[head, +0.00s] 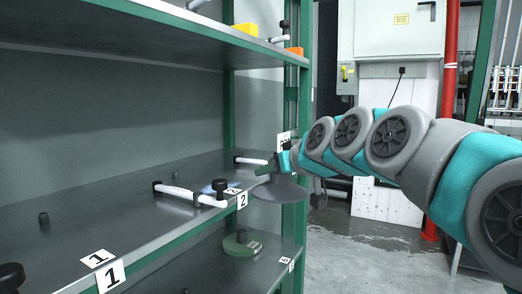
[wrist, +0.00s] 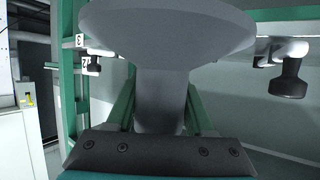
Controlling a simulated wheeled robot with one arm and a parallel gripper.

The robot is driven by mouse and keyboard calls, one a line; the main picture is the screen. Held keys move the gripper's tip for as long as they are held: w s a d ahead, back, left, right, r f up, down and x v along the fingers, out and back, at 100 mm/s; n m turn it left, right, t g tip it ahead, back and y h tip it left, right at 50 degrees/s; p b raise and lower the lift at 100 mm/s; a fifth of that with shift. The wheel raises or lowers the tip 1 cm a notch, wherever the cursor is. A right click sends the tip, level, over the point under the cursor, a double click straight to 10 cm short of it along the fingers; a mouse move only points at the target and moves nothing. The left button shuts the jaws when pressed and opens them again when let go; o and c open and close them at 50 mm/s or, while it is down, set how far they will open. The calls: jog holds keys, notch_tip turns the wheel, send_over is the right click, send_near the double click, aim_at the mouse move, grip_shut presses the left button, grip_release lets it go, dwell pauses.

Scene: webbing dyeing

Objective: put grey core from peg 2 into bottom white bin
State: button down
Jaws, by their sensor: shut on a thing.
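A grey core (head: 280,188) with a wide round flange is held by my gripper (head: 284,162), just off the front edge of the shelf near the right green post. In the wrist view the core (wrist: 165,30) fills the upper middle, its flange at the top and its narrower hub running down between the jaws. The jaws are shut on the hub. The label 2 (head: 242,200) is on the shelf edge to the left of the core. I cannot make out a white bin for certain in either view.
The middle shelf (head: 110,215) carries white bars with black knobs (head: 190,195). A dark green disc (head: 241,243) lies on the lower shelf. Yellow (head: 245,29) and orange blocks sit on the upper shelf. A red pipe (head: 449,60) and white cabinet (head: 398,30) stand behind my arm.

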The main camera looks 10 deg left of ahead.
jog(key=w+d+f+m+h, duration=0.2)
jog(key=d+f, duration=0.4)
jog(key=f, duration=0.3)
jog(key=w+d+f+m+t+h, duration=0.1)
jog(key=w+d+f+m+h, duration=0.1)
jog(key=d+f+m+h, duration=0.2)
jog(key=w+d+f+m+t+h, duration=0.1)
jog(key=d+f+m+h, duration=0.3)
jog(key=d+f, duration=0.5)
notch_tip(320, 180, down, 7)
jog(key=shift+w+d+r+h, duration=0.1)
jog(key=shift+w+d+h, duration=0.3)
jog(key=shift+h, duration=0.3)
